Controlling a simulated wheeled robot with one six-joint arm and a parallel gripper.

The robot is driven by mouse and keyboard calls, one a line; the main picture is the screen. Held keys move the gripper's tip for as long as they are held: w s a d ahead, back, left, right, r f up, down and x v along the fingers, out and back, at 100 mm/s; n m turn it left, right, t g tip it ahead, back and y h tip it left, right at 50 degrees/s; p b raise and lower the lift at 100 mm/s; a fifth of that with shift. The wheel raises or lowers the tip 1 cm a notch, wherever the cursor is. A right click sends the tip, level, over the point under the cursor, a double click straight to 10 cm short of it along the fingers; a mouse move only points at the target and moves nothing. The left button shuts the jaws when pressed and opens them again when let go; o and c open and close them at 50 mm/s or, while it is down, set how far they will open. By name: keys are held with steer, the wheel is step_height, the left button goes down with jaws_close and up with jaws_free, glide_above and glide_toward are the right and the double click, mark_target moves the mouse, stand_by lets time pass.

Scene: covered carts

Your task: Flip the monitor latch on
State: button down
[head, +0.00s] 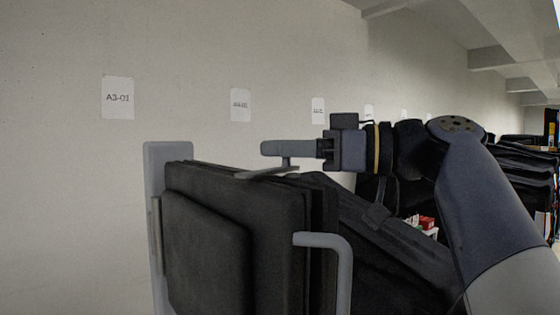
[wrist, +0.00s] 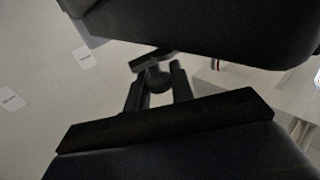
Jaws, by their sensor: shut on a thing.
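My gripper (head: 276,149) reaches in from the right, level, just above the top of a black-covered cart (head: 235,225) in the head view. A flat grey piece, seemingly the monitor latch (head: 268,173), lies under the fingers along the cover's top edge, with a short stem rising to them. In the wrist view my gripper (wrist: 157,84) has a finger on each side of a dark round knob with a short bar beyond it, apparently the same latch (wrist: 154,60). The jaws are shut on it. The screen side of the monitor is not visible.
A grey bent handle (head: 342,260) sticks out at the cart's front right. A grey upright (head: 168,152) stands at its left. Labelled papers such as A3-01 (head: 118,98) hang on the pale wall. More dark covered carts (head: 520,170) stand at the far right.

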steer(key=m+t+h+b, duration=0.1)
steer(key=s+d+m+t+b, duration=0.1)
steer(key=t, duration=0.1)
steer(key=shift+s+f+h, duration=0.15)
steer(key=shift+s+h, duration=0.1)
steer(key=shift+h, duration=0.15)
steer(key=shift+d+m+t, duration=0.1)
steer(key=shift+m+t, duration=0.4)
steer(key=shift+t, duration=0.1)
steer(key=c, duration=1.3)
jaws_free()
steer(key=b+v, duration=0.2)
steer(key=v, duration=0.9)
steer(key=shift+r, duration=0.35)
